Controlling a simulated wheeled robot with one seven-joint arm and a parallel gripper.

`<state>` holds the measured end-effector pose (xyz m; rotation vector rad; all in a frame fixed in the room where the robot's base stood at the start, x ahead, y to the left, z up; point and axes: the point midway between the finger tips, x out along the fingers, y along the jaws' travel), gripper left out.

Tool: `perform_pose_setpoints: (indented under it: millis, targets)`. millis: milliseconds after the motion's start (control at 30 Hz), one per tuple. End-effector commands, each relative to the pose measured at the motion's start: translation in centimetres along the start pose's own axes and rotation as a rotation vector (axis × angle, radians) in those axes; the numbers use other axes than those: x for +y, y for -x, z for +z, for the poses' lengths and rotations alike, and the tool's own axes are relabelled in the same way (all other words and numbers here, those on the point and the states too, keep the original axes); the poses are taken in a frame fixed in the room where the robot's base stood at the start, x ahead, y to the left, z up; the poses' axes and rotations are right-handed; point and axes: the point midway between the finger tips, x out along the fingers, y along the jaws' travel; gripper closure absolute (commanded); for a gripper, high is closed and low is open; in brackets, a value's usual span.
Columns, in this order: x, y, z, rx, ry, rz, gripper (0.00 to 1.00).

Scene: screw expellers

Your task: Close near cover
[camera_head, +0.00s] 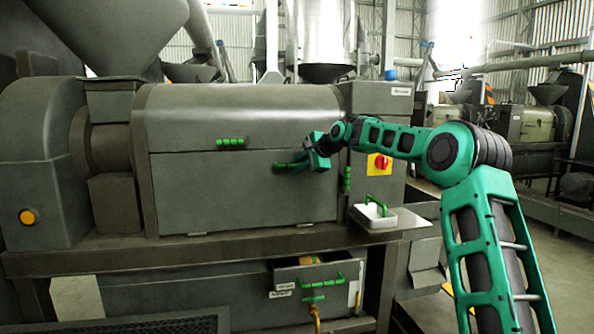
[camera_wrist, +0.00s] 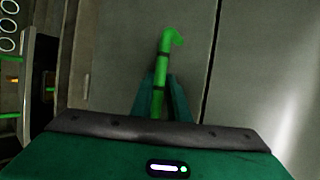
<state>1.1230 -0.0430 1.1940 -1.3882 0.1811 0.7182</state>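The expeller's front has a large grey lower panel (camera_head: 235,190), which looks like the near cover, below a curved upper cover (camera_head: 240,108). A thin dark seam runs between them; the lower panel looks upright and about flush. A green bar handle (camera_wrist: 165,55) on it shows in the wrist view. My gripper (camera_head: 286,166) is at this handle, near the panel's upper right. In the wrist view, my gripper's fingers (camera_wrist: 160,97) lie close along both sides of the handle, with no clear gap. They hide its lower part.
Another green handle (camera_head: 232,142) is on the upper cover. A red and yellow switch (camera_head: 381,162) is right of the panel. A white tray (camera_head: 374,218) with a green handle juts out below it. An open drawer (camera_head: 318,272) sticks out under the bench.

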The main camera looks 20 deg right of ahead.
Motion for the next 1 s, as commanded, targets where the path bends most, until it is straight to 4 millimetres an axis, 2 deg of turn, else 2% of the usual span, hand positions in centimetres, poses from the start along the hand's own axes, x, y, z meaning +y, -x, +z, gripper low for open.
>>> perform_pose_setpoints:
  millis: [33, 67, 267, 367, 800, 1000]
  targets:
    - [-0.5, 0.2, -0.5, 0.01, -0.002, -0.013, 0.73]
    - [-0.5, 0.2, -0.5, 0.01, -0.002, -0.013, 0.69]
    - [-0.5, 0.3, -0.5, 0.01, -0.002, -0.014, 0.69]
    - [-0.6, 1.1, -0.5, 0.011, -0.002, -0.014, 0.69]
    - [-0.2, 8.7, -0.2, 0.006, 0.001, -0.004, 0.69]
    - [-0.1, 10.5, -0.1, 0.003, 0.0, 0.0, 0.69]
